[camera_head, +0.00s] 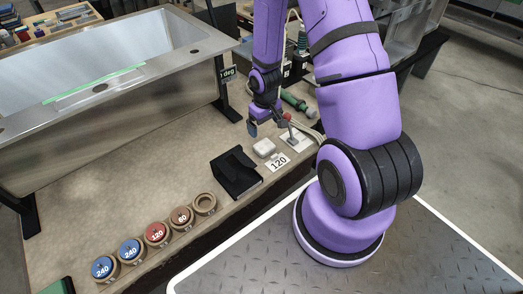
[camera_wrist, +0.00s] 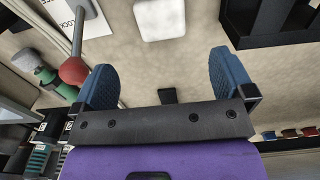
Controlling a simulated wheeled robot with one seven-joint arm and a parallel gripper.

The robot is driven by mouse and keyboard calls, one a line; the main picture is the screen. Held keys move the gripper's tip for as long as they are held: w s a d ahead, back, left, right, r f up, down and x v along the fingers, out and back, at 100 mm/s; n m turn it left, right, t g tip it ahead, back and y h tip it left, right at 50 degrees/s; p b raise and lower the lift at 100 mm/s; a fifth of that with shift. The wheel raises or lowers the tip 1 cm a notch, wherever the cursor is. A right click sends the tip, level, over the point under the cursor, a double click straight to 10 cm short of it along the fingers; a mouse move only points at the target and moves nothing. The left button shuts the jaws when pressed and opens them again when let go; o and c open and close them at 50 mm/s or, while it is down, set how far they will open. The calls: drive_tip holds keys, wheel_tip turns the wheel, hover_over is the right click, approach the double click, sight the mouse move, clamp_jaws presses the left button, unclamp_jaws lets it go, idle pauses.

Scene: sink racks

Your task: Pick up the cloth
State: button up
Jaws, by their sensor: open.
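A small white rounded square pad (camera_head: 264,147), which seems to be the cloth, lies on the bench between a black box and a lever plate. In the wrist view the white pad (camera_wrist: 160,18) is at the top centre, partly cut off by the frame edge. My gripper (camera_head: 264,122) is above the bench, just behind the pad in the head view. In the wrist view its two blue fingers (camera_wrist: 162,78) are spread apart with nothing between them. The pad is beyond the fingertips and apart from them.
A black open box (camera_head: 236,172) stands left of the pad, and a card marked 120 (camera_head: 278,162) lies in front. A red-knobbed lever (camera_wrist: 73,70) is close by my left finger in the wrist view. Numbered discs in holders (camera_head: 157,233) line the front; a metal sink (camera_head: 140,100) stands behind.

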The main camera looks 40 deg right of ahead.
sight(264, 145)
drive_tip(key=shift+f, duration=5.55)
drive_tip(key=c, duration=0.9)
